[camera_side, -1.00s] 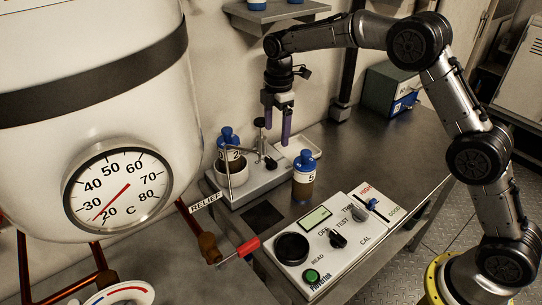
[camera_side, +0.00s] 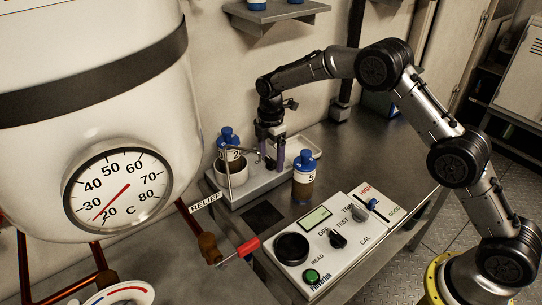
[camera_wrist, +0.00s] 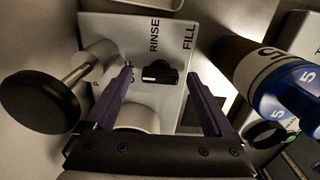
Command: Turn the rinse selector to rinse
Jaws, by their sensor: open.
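The rinse selector (camera_wrist: 158,71) is a small black knob on the pale rinse stand (camera_wrist: 174,100), with the words RINSE and FILL beyond it in the wrist view. A third label to the left is mostly hidden. The knob's bar lies roughly crosswise in that view; I cannot tell which label it points to. My gripper (camera_wrist: 161,67) is open, its two purple fingers on either side of the knob, with no clear contact. In the side view my gripper (camera_side: 278,163) is low over the stand (camera_side: 255,187) and hides the selector.
Bottle 5 (camera_side: 304,175) stands just right of the stand and shows close by in the wrist view (camera_wrist: 275,80). Another blue-capped bottle (camera_side: 228,138) sits in a holder at left. A metal post with a black knob (camera_wrist: 42,102) is close to the left finger. A meter panel (camera_side: 325,240) is in front.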

